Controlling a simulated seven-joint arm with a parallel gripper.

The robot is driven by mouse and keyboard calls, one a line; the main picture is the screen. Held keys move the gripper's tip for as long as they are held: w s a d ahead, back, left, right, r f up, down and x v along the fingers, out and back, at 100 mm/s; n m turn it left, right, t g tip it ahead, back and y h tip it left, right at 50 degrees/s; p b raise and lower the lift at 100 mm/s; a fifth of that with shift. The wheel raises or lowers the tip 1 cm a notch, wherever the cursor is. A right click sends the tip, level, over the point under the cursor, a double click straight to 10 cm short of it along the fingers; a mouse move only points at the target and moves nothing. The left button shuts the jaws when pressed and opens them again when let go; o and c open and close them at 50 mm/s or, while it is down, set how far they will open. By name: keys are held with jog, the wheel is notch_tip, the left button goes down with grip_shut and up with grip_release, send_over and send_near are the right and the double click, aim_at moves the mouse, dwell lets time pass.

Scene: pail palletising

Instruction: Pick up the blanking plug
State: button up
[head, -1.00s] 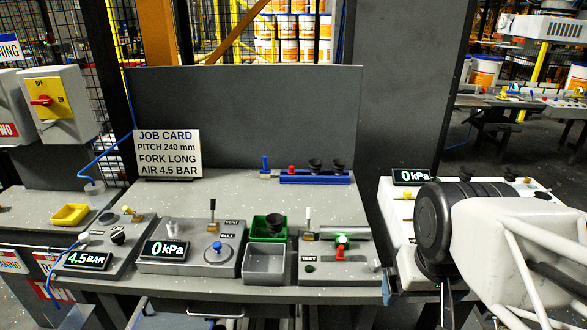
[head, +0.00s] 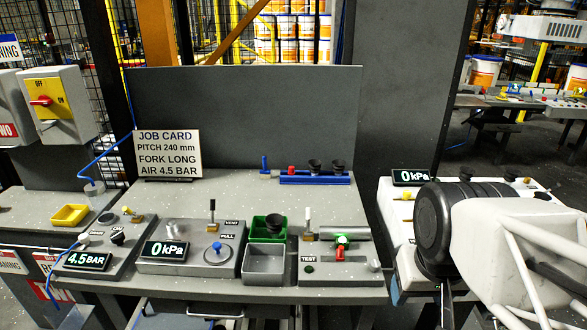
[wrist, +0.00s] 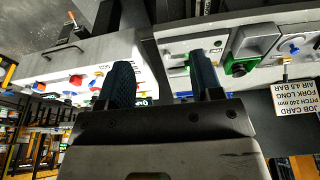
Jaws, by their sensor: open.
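A small red cap (head: 291,170) sits on a blue bar (head: 315,180) with two black suction cups at the back of the bench. It may be the blanking plug, but I cannot tell for certain. My gripper (wrist: 160,65) is open, with its two dark fingers apart and nothing seen between them. It is low at the right end of the bench, in front of the gap by the white unit. In the head view my arm hides most of it. The red cap is well away from it, to the left and further back.
The bench (head: 230,190) carries a job card (head: 168,153), a green bin (head: 258,233) with a black cup, a grey bin (head: 264,263) and a test fixture (head: 340,270). Upright levers stand between. A white unit (head: 395,225) is at right. The bench middle is clear.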

jog(key=shift+w, duration=0.1)
jog(key=w+a+r+n+t+h, duration=0.1)
jog(key=w+n+h, duration=0.4)
jog(key=w, duration=1.5)
jog(key=w+a+n+t+h, duration=0.2)
jog(key=w+n, duration=0.7)
jog(key=w, duration=1.2)
jog(key=n+t+y, duration=0.1)
jog(key=n+t, duration=0.6)
jog(key=n, duration=1)
send_near(290, 169)
jog(key=shift+w+d, duration=0.3)
jog(key=shift+w, duration=0.3)
jog(key=shift+w+d, duration=0.3)
jog(key=shift+w, duration=0.3)
jog(key=shift+w, duration=0.1)
jog(key=shift+x, duration=1.25)
jog(key=shift+f, duration=0.1)
jog(key=shift+f+x, duration=0.15)
jog(key=shift+x, duration=1.1)
jog(key=shift+f+x, duration=0.1)
jog(key=shift+x, duration=1.2)
